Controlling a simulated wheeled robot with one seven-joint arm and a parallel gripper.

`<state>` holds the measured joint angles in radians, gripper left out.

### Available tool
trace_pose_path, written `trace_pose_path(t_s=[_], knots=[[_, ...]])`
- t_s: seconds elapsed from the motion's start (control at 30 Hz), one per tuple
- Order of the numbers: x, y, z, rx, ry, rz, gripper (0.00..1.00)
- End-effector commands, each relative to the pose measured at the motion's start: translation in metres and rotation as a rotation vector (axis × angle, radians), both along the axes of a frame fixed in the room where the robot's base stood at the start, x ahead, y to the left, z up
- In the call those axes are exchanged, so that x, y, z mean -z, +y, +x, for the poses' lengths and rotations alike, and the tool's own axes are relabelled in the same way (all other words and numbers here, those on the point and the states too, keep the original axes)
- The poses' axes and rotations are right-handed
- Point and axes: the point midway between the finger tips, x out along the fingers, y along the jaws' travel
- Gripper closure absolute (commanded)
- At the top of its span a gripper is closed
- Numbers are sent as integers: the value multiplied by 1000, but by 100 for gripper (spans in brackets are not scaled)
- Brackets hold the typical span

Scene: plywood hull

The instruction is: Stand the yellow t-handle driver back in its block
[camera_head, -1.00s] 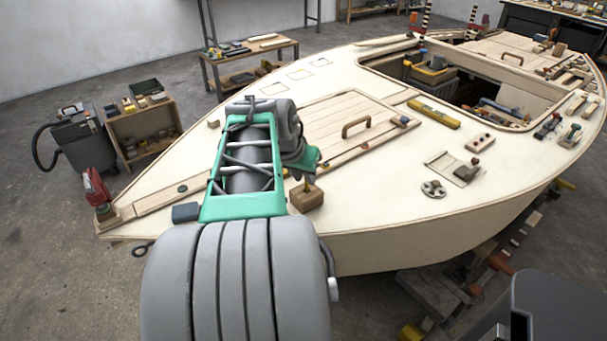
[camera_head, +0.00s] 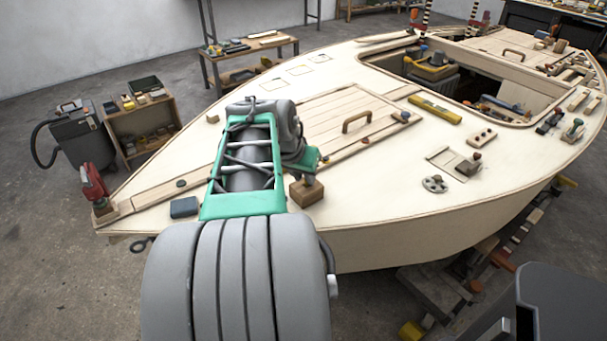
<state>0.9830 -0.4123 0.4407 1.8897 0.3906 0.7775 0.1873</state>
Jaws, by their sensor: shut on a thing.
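A brown wooden block (camera_head: 306,193) stands on the pale deck, close to the near edge of the hull. My gripper (camera_head: 309,178) is right above the block, its fingers pointing down at the block's top. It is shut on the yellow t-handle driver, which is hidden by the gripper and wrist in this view. I cannot tell whether the driver's shaft is in the block's hole or just above it.
A blue-grey box (camera_head: 184,207) lies on the deck left of my arm. A hatch handle (camera_head: 356,121) and a yellow level (camera_head: 435,110) lie beyond the block. A round metal fitting (camera_head: 434,184) sits to the right. The deck between block and fitting is clear.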

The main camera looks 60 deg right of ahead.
Motion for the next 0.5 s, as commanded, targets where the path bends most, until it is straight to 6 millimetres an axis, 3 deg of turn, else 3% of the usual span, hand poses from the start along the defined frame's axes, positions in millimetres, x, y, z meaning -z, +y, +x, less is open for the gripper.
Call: trace_pose_path(t_s=[0.5], knots=[[11, 0, 0, 0, 0, 0, 100]])
